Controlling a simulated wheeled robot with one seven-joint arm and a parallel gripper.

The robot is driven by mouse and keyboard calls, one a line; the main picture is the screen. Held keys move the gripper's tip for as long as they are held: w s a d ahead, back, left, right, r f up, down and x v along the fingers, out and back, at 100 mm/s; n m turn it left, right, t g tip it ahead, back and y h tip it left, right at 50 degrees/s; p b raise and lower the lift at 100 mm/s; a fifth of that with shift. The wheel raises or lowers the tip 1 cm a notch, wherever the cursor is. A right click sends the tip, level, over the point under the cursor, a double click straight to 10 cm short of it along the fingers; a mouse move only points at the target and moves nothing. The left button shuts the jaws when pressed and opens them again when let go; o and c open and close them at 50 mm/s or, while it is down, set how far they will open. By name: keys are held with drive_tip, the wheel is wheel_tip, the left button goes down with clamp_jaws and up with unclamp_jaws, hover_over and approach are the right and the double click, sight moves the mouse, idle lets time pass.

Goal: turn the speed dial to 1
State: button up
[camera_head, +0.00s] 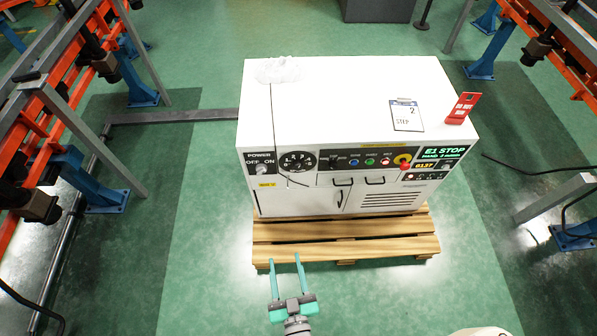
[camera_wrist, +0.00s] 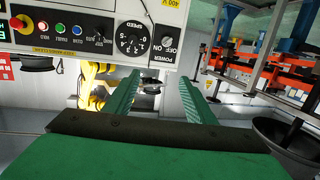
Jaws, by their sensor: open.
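The speed dial (camera_head: 297,161) is a round black dial with white marks on the front panel of the white cabinet (camera_head: 340,92). In the wrist view the picture is upside down, and the dial (camera_wrist: 131,40) sits near the top, left of the power switch. The marks are too small to tell which number the dial is set to. My gripper (camera_head: 286,260) is open and empty, with two green fingers, low in front of the cabinet and apart from the dial. The open fingers also show in the wrist view (camera_wrist: 160,80), below the dial in the picture.
The power switch (camera_head: 262,170) is left of the dial. Coloured buttons (camera_head: 370,161) and a red emergency stop (camera_head: 403,164) are to its right. A thin dark cable hangs over the cabinet front beside the dial.

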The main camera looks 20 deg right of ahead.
drive_tip(key=w+d+f+m+h, duration=0.1)
drive_tip(key=w+d+f, duration=0.2)
drive_tip(key=w, duration=0.4)
drive_tip(key=w+d+f+h, duration=0.1)
drive_tip(key=w+d+f, duration=0.2)
drive_tip(key=w, duration=0.3)
drive_tip(key=m+t+h, duration=0.1)
approach(298, 168)
drive_tip(key=x, duration=0.8)
drive_tip(key=shift+f, duration=0.15)
drive_tip(key=shift+c, duration=0.3)
drive_tip(key=c, duration=1)
